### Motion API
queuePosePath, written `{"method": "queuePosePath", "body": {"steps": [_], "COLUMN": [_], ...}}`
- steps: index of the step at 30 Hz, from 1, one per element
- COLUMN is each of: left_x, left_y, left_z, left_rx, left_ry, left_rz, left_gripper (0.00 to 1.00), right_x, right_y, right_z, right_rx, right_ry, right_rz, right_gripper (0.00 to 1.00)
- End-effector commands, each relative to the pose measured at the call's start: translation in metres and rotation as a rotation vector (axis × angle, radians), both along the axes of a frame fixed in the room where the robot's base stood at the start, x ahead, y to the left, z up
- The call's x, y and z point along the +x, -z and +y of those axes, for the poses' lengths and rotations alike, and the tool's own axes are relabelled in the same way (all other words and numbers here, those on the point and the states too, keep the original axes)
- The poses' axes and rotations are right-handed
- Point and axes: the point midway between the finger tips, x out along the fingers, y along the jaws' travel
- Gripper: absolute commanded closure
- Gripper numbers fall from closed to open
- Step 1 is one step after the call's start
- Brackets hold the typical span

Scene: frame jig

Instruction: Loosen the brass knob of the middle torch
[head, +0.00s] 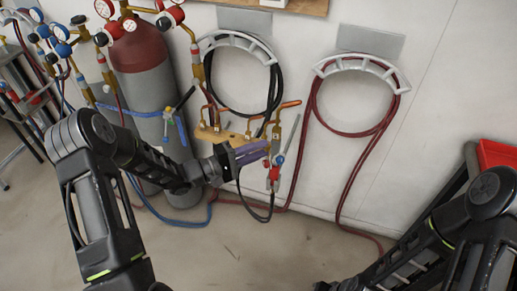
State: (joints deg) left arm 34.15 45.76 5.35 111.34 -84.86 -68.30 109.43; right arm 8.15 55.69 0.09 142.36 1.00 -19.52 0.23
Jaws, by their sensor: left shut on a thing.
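A brass-coloured torch rack (232,136) is fixed low on the wall, with several torches with copper tips on it. The right-hand torch has a copper tip (290,104), a blue knob (279,160) and a red knob (274,174). My left gripper (266,151) reaches in from the left with its purple fingers at the rack, just left of this torch. It is shut on a small torch part that its fingers hide. The middle torch and its brass knob are largely covered, so I cannot make the knob out. My right gripper does not show; only its arm does, lower right.
A grey gas cylinder with a red top (138,52) stands left of the rack, with gauges and a blue strap. A black hose coil (274,88) and a red hose coil (313,100) hang on the wall. A red tray (497,154) is far right. The middle floor is clear.

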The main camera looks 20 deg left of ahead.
Motion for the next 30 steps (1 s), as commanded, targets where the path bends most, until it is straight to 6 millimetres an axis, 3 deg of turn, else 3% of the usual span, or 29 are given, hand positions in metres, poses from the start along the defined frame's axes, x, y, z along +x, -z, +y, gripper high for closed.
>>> {"method": "queuePosePath", "body": {"steps": [10,11,18,30], "left_x": [0.0000,0.0000,0.0001,-0.0048], "left_y": [0.0004,0.0004,0.0003,0.0018], "left_z": [0.0003,0.0003,0.0003,0.0071], "left_rx": [-0.001,-0.001,-0.001,0.000], "left_ry": [-0.001,-0.001,-0.001,-0.003], "left_rz": [0.003,0.003,0.003,0.003], "left_gripper": [1.00,0.78,0.58,0.58], "right_x": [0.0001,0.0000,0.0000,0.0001], "right_y": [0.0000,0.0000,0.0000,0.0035], "right_z": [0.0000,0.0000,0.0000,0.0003], "right_rx": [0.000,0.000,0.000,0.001], "right_ry": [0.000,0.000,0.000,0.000], "right_rz": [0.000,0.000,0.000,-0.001], "right_gripper": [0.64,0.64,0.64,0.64]}}
